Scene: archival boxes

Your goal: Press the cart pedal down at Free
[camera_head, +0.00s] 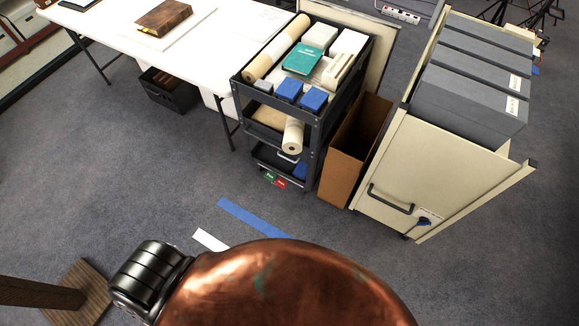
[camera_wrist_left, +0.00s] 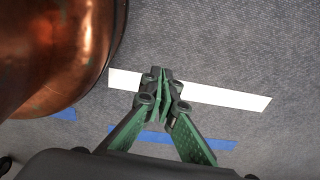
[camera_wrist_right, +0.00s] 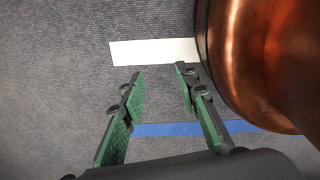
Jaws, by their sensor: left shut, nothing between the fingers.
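The black shelf cart (camera_head: 312,125) stands beyond me at the upper middle of the head view. Low at its front are a small green tab (camera_head: 270,177) and a red tab (camera_head: 281,183), side by side near the floor. Their lettering is too small to read, and I cannot tell whether either is pressed. My left gripper (camera_wrist_left: 160,74) is shut and empty above the carpet, over a white floor strip. My right gripper (camera_wrist_right: 160,73) is open and empty, also above the carpet. Neither gripper shows in the head view, and the cart is in neither wrist view.
A cardboard box (camera_head: 355,150) and a cream cabinet (camera_head: 425,165) with grey boxes stand right of the cart. A white table (camera_head: 205,60) is at its left. White (camera_head: 208,240) and blue (camera_head: 255,219) strips lie on the floor. Open carpet lies before the cart.

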